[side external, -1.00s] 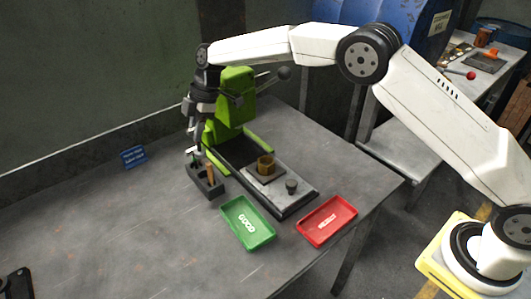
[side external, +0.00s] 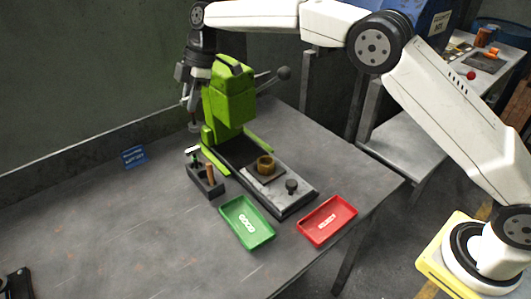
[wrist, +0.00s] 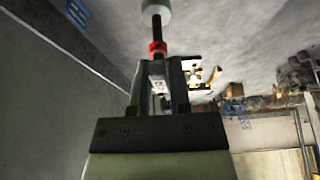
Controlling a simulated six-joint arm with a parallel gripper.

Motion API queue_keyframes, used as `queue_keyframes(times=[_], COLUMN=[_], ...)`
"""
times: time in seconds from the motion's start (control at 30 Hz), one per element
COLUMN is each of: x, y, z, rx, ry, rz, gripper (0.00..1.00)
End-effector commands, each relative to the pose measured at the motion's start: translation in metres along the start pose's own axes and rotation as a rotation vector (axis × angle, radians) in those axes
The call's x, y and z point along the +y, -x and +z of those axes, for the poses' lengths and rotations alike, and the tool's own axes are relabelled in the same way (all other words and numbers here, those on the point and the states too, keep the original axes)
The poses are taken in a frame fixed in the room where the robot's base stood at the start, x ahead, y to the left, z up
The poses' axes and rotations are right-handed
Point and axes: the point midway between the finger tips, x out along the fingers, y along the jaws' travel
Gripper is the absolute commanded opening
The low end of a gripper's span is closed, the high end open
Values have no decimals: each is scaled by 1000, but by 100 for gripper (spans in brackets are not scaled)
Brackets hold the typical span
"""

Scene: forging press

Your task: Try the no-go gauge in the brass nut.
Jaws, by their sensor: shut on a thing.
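My gripper (side external: 190,102) is shut on the no-go gauge (wrist: 157,47), a dark rod with a red ring and a pale grey end. In the side view the gauge (side external: 194,126) hangs below the fingers, left of the green press and above the table. The brass nut (side external: 265,163) sits on a small plate on the press bed, apart from the gauge, to its lower right. The dark rack (side external: 207,188) stands on the table below my gripper. It holds a green-marked gauge (side external: 192,154) and a copper-coloured piece (side external: 210,171).
The green press (side external: 230,98), with its lever, stands close right of my gripper. A dark knob-like piece (side external: 291,186) is on the bed's front end. A green GOOD tray (side external: 236,229) and a red tray (side external: 312,236) lie in front. The table's left side is mostly clear.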

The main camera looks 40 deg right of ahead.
Motion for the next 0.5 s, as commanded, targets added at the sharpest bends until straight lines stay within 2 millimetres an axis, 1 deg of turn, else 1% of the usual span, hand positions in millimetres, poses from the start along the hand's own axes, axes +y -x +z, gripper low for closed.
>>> queue_keyframes(times=[0.27,0.5], x=[0,0], y=[0,0], z=[0,8], rx=[0,-3], ry=[-3,-56], rz=[2,21], gripper=[0,0])
